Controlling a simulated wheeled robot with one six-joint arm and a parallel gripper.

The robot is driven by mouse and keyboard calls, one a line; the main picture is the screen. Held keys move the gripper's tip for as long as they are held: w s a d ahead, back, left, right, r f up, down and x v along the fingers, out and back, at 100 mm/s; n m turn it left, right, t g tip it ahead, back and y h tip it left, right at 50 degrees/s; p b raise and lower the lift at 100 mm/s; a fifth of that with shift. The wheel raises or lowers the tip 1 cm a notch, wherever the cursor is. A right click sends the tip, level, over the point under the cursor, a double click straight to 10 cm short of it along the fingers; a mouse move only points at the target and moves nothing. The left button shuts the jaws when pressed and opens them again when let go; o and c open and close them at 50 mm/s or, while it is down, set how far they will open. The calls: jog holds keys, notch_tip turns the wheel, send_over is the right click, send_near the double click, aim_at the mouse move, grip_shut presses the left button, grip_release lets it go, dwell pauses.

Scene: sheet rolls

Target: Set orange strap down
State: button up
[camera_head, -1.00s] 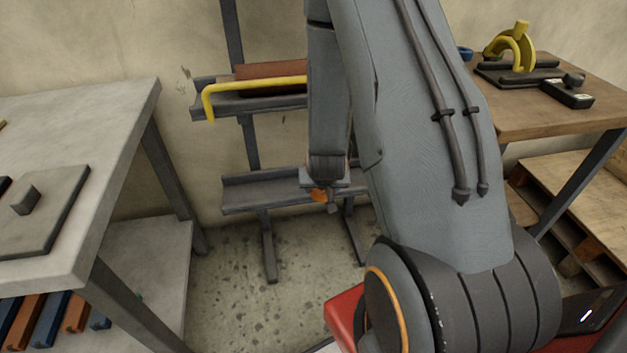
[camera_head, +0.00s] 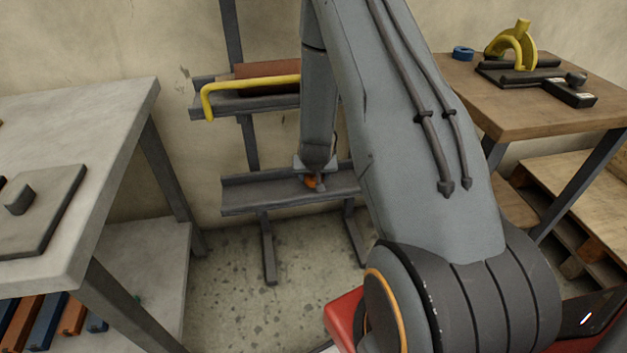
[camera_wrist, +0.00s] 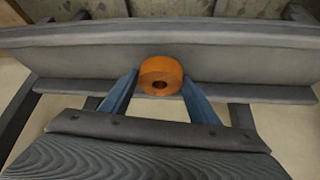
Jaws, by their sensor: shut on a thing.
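The orange strap (camera_wrist: 160,70) is a small coiled roll with a hole in its middle. It sits between the blue fingertips of my gripper (camera_wrist: 161,80), which is shut on it. In the head view the orange strap (camera_head: 311,182) shows as a small patch below my wrist, partly hidden by the gripper (camera_head: 315,180). It is at the lower trough shelf (camera_head: 255,195) of the dark rack. In the wrist view the grey trough (camera_wrist: 75,48) lies behind and around the strap. I cannot tell whether the strap touches the shelf.
The upper shelf holds a brown roll (camera_head: 265,69) and a yellow bar (camera_head: 250,84). A grey table (camera_head: 90,110) stands at left. A wooden table (camera_head: 530,110) at right bears a yellow clamp-like tool (camera_head: 512,48) and a blue ring (camera_head: 463,53). The lower shelf's left part is clear.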

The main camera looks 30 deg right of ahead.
jog(key=shift+f, duration=0.85)
jog(key=shift+w+f, duration=0.2)
jog(key=shift+f, duration=0.15)
jog(key=o, duration=1.1)
